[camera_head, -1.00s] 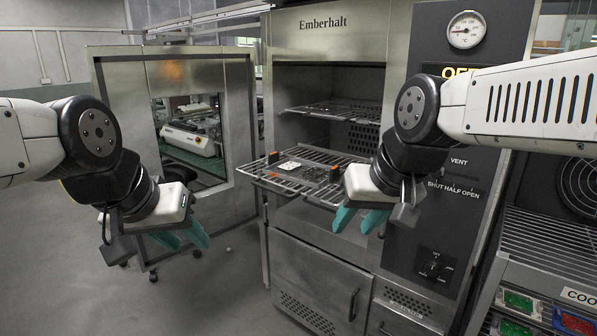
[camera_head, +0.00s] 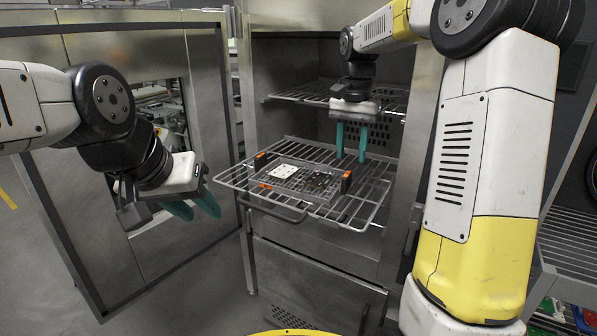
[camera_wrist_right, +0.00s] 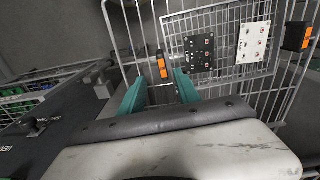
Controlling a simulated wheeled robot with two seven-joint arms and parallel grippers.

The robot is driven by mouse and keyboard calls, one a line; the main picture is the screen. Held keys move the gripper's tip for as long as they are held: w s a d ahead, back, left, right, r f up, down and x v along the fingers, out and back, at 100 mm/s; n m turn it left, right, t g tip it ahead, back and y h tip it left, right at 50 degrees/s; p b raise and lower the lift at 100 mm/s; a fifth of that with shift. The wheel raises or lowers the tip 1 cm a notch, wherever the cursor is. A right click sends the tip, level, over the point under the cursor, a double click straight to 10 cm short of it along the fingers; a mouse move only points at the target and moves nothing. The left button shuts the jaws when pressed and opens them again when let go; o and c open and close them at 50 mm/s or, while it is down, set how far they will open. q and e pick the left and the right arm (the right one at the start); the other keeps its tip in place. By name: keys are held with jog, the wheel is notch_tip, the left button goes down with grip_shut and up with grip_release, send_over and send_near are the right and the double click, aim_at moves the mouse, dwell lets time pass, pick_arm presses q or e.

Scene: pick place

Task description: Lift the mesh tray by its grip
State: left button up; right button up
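The mesh tray (camera_head: 300,193) lies on a wire rack pulled out of the oven. It carries a white board (camera_head: 283,171) and a dark board (camera_head: 318,181). A black-and-orange grip stands at each end: the left grip (camera_head: 260,159) and the right grip (camera_head: 346,182). My right gripper (camera_head: 351,158) is open, pointing down above the right end of the tray. In the right wrist view, the near grip (camera_wrist_right: 161,65) shows just beyond the gap between my right fingertips (camera_wrist_right: 157,82), not clasped. My left gripper (camera_head: 205,212) is open and empty, left of the rack.
The wire rack (camera_head: 372,205) sticks out in front of the oven, with a front bar (camera_head: 272,206). A second rack (camera_head: 290,96) is above it inside the chamber. The open oven door (camera_head: 85,200) stands at the left, behind my left arm.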

aim_at(347, 174)
jog(key=f, duration=0.7)
jog(key=shift+w+a+f, duration=0.1)
jog(key=shift+a, duration=0.15)
jog(key=shift+c, duration=0.5)
grip_shut()
dwell(0.6)
